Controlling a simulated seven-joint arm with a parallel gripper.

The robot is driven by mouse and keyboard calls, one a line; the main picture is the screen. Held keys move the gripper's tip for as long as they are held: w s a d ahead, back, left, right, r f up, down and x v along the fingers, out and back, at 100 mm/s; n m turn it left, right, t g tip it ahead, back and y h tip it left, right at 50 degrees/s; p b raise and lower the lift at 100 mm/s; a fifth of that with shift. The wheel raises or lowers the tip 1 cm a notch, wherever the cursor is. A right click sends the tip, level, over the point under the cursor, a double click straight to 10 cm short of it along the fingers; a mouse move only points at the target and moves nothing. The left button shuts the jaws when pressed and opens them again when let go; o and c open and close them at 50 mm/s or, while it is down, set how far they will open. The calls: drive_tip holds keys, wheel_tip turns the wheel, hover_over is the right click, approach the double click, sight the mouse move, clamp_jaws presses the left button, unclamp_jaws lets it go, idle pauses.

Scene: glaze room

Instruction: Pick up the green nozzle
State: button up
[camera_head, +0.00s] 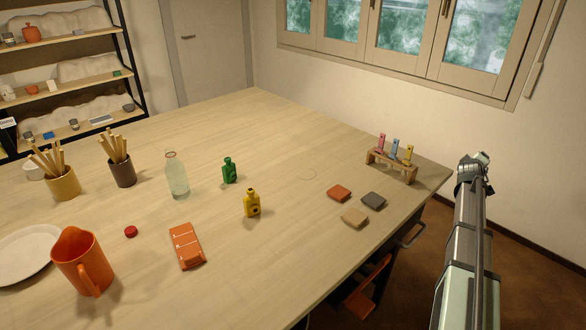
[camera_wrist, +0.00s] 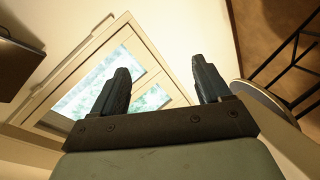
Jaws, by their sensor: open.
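I cannot make out a green nozzle in either view. A small wooden rack (camera_head: 391,167) near the right end of the table, in the head view, holds three small upright pieces: a pink one (camera_head: 381,142), a blue one (camera_head: 395,148) and a yellow one (camera_head: 408,154). A green bottle (camera_head: 229,171) stands near the middle of the table. My gripper (camera_wrist: 160,65) is open and empty in the wrist view, with the window behind it. It is away from the rack and the bottle.
A yellow bottle (camera_head: 251,204), a clear bottle (camera_head: 177,177), an orange jug (camera_head: 82,262), an orange box (camera_head: 187,246) and a white plate (camera_head: 25,252) stand on the table. Orange (camera_head: 339,192), dark (camera_head: 373,201) and tan (camera_head: 354,217) tiles lie before the rack.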

drive_tip(key=w+a+r+t, duration=0.1)
drive_tip(key=w+a+r, duration=0.1)
drive_tip(key=r, duration=0.5)
drive_tip(key=w+a+r, duration=0.1)
drive_tip(key=w+r, duration=0.2)
drive_tip(key=r, duration=0.3)
drive_tip(key=w+a+r, duration=0.3)
drive_tip(key=a+r, duration=0.1)
drive_tip(key=a, duration=0.5)
drive_tip(key=w+a+f+n+g+y, duration=0.15)
drive_tip(key=a+y, duration=0.45)
drive_tip(key=a, duration=1.8)
drive_tip(key=n+g+y, duration=0.4)
drive_tip(key=g+y, duration=0.2)
drive_tip(key=g, duration=0.2)
approach(229, 165)
drive_tip(key=shift+m, duration=0.35)
drive_tip(key=x, duration=0.7)
drive_tip(key=shift+w+f, duration=0.1)
drive_tip(key=shift+f, duration=0.25)
drive_tip(key=shift+x, duration=2.5)
drive_tip(key=shift+w+a, duration=0.1)
drive_tip(key=shift+a, duration=0.05)
drive_tip(key=c, duration=1.1)
